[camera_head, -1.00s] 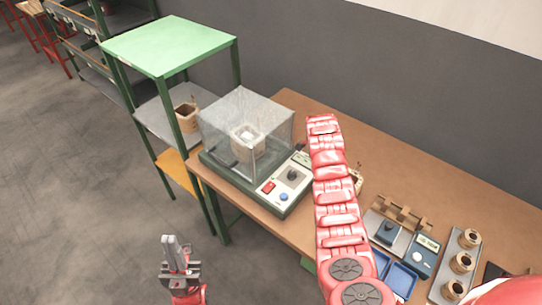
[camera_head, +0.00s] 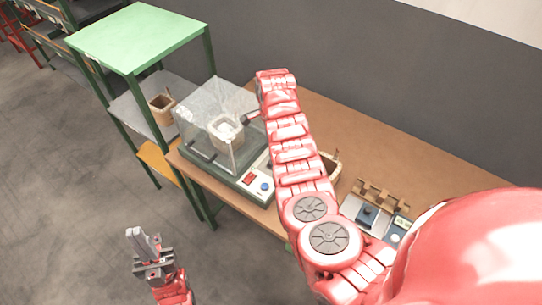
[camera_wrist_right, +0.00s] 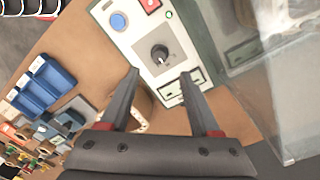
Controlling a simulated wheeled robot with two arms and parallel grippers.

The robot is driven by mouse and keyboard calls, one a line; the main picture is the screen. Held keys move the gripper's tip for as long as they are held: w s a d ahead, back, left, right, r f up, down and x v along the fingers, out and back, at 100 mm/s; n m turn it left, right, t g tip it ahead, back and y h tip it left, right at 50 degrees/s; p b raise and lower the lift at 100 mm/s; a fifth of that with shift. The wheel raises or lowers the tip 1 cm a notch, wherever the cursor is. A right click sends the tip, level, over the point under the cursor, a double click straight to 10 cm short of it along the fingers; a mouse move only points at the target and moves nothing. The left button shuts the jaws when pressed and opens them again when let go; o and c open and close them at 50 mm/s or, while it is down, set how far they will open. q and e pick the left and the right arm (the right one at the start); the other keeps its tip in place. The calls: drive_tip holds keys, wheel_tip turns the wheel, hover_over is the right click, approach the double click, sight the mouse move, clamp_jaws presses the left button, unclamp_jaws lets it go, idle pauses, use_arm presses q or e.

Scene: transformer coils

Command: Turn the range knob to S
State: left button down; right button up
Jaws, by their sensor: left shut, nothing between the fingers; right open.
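The range knob (camera_wrist_right: 159,54) is a black round knob on the pale front panel (camera_wrist_right: 135,35) of the tester. In the right wrist view it lies just beyond and between the fingertips of my right gripper (camera_wrist_right: 158,80), which is open and empty. The knob's pointer mark is small, and I cannot read the letters around it. In the head view my right arm (camera_head: 295,150) reaches over the tester (camera_head: 225,175) and hides the knob and the right gripper. My left gripper (camera_head: 144,243) is shut and empty, low over the floor, away from the table.
A clear cover (camera_head: 212,120) stands over a coil (camera_head: 226,130) on the tester, close beside my right arm. A red switch (camera_head: 249,178) and blue button (camera_head: 265,187) sit on the panel. Blue bins (camera_wrist_right: 45,85) lie on the table (camera_head: 375,140). A green-topped shelf (camera_head: 140,35) stands left.

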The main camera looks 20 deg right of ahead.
drive_tip(key=f, duration=0.5)
drive_tip(key=f+b, duration=0.1)
drive_tip(key=f, duration=0.2)
drive_tip(key=shift+s+f, duration=0.1)
drive_tip(key=shift+s, duration=0.15)
drive_tip(key=shift+f, duration=0.4)
clamp_jaws()
